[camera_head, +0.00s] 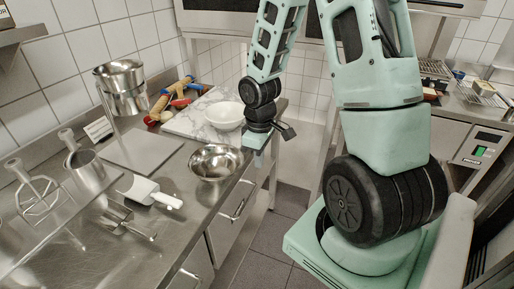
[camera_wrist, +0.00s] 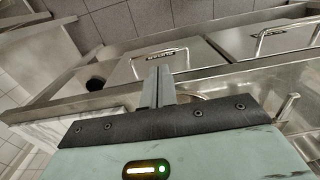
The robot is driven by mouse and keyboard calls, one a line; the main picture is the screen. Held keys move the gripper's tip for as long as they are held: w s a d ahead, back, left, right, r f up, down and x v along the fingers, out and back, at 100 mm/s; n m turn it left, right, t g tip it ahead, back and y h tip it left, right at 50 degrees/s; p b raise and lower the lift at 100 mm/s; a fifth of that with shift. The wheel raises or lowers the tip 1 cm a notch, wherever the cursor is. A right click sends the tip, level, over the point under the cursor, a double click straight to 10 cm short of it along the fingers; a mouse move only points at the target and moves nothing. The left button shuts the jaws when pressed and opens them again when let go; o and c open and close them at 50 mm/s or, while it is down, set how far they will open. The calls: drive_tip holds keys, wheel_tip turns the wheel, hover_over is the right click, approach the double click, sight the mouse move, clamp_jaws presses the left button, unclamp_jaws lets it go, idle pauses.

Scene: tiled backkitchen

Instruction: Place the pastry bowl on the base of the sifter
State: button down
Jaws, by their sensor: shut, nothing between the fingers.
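A shiny steel bowl (camera_head: 210,174), which I take as the pastry bowl, sits upright and empty near the counter's front edge. The sifter's round steel top (camera_head: 120,78) stands at the back left by the wall. A flat grey plate that looks like its base (camera_head: 143,153) lies on the counter below it, with nothing on it. My gripper (camera_head: 259,158) is shut and empty, pointing down just right of the steel bowl and apart from it. In the wrist view its fingers (camera_wrist: 159,86) are together. A curved rim beside them, partly hidden, may be the bowl's.
A white bowl (camera_head: 226,116) stands on a marble board (camera_head: 187,125) behind the steel bowl. Rolling pins (camera_head: 165,100) lie further back. Drawers (camera_head: 236,205) lie below the front edge.

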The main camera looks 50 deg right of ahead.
drive_tip(key=shift+w+a+f+p, duration=0.25)
drive_tip(key=shift+w+f, duration=0.4)
drive_tip(key=shift+f, duration=0.1)
drive_tip(key=shift+w+a+f+p, duration=0.2)
drive_tip(key=shift+w+f+p, duration=0.05)
drive_tip(key=shift+w+f, duration=0.4)
drive_tip(key=shift+w+a+f+p, duration=0.25)
drive_tip(key=shift+w+f, duration=0.35)
drive_tip(key=shift+f, duration=0.2)
